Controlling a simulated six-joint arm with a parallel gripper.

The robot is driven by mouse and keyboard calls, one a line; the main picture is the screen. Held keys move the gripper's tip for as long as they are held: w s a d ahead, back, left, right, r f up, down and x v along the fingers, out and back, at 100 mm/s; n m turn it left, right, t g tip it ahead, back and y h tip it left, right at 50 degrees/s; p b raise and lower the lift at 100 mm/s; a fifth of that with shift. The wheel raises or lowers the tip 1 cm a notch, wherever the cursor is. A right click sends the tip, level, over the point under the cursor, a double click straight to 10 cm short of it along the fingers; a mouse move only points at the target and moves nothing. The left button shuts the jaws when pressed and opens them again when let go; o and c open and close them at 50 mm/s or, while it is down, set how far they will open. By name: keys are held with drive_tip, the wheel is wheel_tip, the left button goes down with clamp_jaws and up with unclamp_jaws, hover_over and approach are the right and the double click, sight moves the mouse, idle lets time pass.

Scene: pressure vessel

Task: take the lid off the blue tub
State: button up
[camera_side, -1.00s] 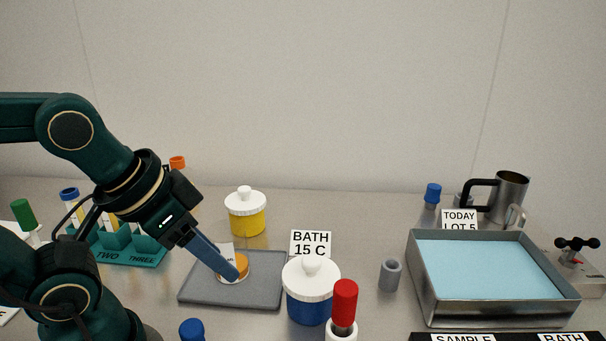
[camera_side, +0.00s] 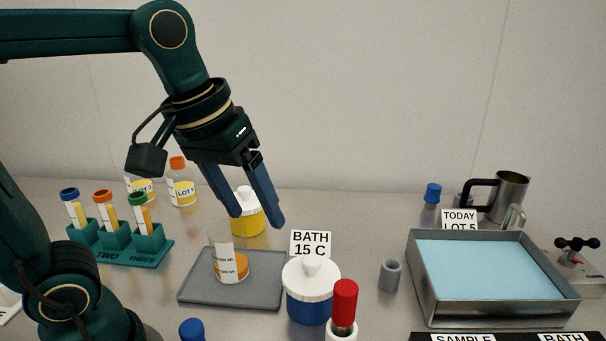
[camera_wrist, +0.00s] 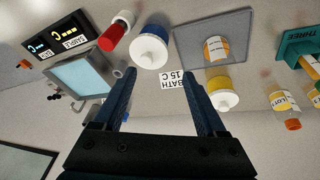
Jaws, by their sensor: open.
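The blue tub (camera_side: 307,309) stands on the bench right of the grey tray. Its white lid (camera_side: 311,281) with a round knob is on it. The tub (camera_wrist: 148,57) and the lid (camera_wrist: 150,50) also show near the top of the wrist view. My gripper (camera_side: 258,219) is open and empty, in the air above and to the left of the tub. In the wrist view its two fingers (camera_wrist: 163,90) are spread wide with nothing between them; the tub lies beyond the fingertips.
A grey tray (camera_side: 195,287) holds a beaker with orange contents (camera_side: 232,265). A yellow tub (camera_side: 245,222) with a white lid stands behind my fingers. A water bath (camera_side: 493,268) stands at right.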

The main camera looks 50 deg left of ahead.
drive_tip(key=w+f+n+g, duration=0.1)
drive_tip(key=w+g, duration=0.1)
drive_tip(key=w, duration=0.4)
drive_tip(key=g, duration=0.1)
hover_over(311, 259)
drive_tip(key=shift+n, duration=0.3)
wheel_tip(311, 259, down, 5)
drive_tip(key=shift+w+r, duration=0.1)
drive_tip(key=shift+r, duration=0.05)
drive_tip(key=shift+f+g, duration=0.4)
drive_tip(key=shift+f, duration=2.7)
drive_tip(key=shift+c, duration=0.3)
clamp_jaws()
drive_tip(key=shift+r, duration=0.1)
